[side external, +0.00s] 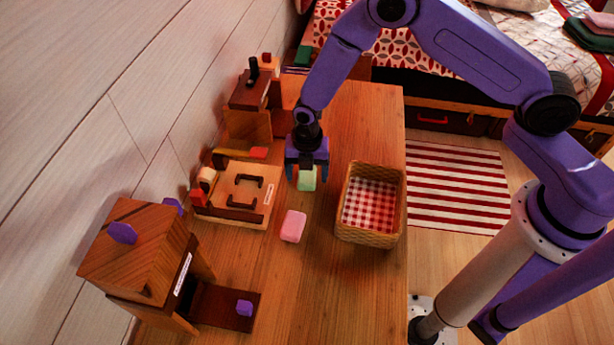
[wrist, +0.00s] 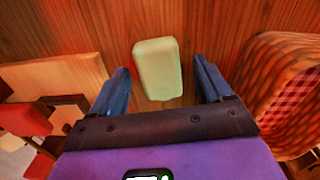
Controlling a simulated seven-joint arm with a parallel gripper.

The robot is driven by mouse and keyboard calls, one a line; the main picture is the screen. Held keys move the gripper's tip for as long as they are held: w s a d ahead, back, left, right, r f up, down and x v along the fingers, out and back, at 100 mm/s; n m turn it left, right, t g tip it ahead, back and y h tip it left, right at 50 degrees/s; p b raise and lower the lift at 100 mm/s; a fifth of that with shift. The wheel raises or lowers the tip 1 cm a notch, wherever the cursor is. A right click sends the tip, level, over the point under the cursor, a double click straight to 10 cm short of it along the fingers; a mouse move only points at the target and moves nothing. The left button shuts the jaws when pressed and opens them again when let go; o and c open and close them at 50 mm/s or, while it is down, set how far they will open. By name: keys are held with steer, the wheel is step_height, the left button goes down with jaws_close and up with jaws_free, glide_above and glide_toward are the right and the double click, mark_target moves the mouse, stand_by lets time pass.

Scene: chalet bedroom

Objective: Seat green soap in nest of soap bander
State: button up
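The green soap (side external: 307,181) is a pale green rounded block on the wooden table, directly below my gripper (side external: 306,172). In the wrist view the soap (wrist: 158,69) lies between and just beyond the fingertips of my gripper (wrist: 163,76), with a gap on each side. My fingers are apart and hold nothing. What looks like the soap bander (side external: 227,205) is a light wooden board to the left, with two dark brackets (side external: 244,190) facing each other around a bare space. Its edge also shows at the left of the wrist view (wrist: 75,72).
A pink soap (side external: 293,226) lies on the table (side external: 310,285) in front of the green soap. A wicker basket (side external: 375,238) with a checked lining stands to the right. A wooden machine with purple knobs (side external: 145,245) stands front left; another wooden device (side external: 250,95) stands behind the board.

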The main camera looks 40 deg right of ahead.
steer(key=c, duration=1.1)
